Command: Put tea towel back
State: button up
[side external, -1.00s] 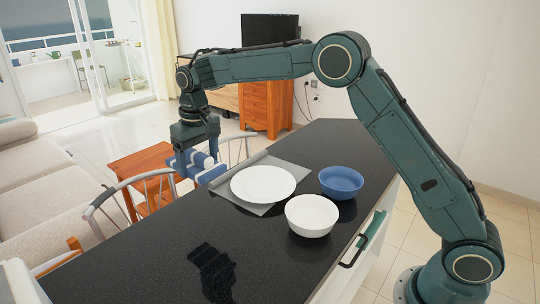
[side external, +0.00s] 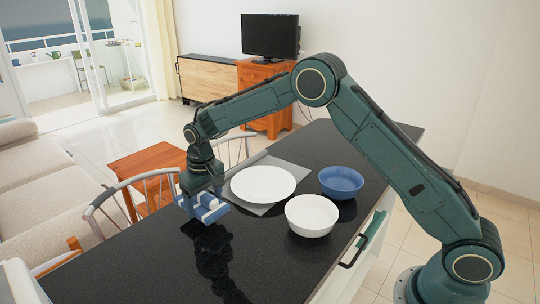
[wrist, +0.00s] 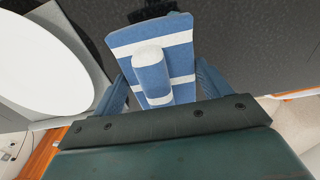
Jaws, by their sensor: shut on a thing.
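A blue-and-white striped tea towel (side external: 208,213), folded with a rolled part on top, is in my gripper (side external: 203,200). It sits low over the black worktop (side external: 130,265) near its left edge, left of the white plate. I cannot tell whether it touches the surface. In the wrist view the towel (wrist: 178,45) lies between the two fingers of my gripper (wrist: 163,88), which are shut on it from both sides. The towel's underside is hidden.
A white plate (side external: 263,184) lies on a grey mat (side external: 292,169). A white bowl (side external: 312,216) and a blue bowl (side external: 341,182) stand to the right. A chair (side external: 110,197) borders the left edge. The near worktop is clear.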

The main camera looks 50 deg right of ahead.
aim_at(206, 197)
jog(key=shift+f, duration=2.1)
jog(key=shift+f, duration=0.1)
jog(key=o, duration=1.3)
jog(key=shift+c, duration=0.2)
jog(key=r, duration=0.7)
jog(key=s+r, duration=0.1)
jog(key=r, duration=0.3)
jog(key=shift+r, duration=0.6)
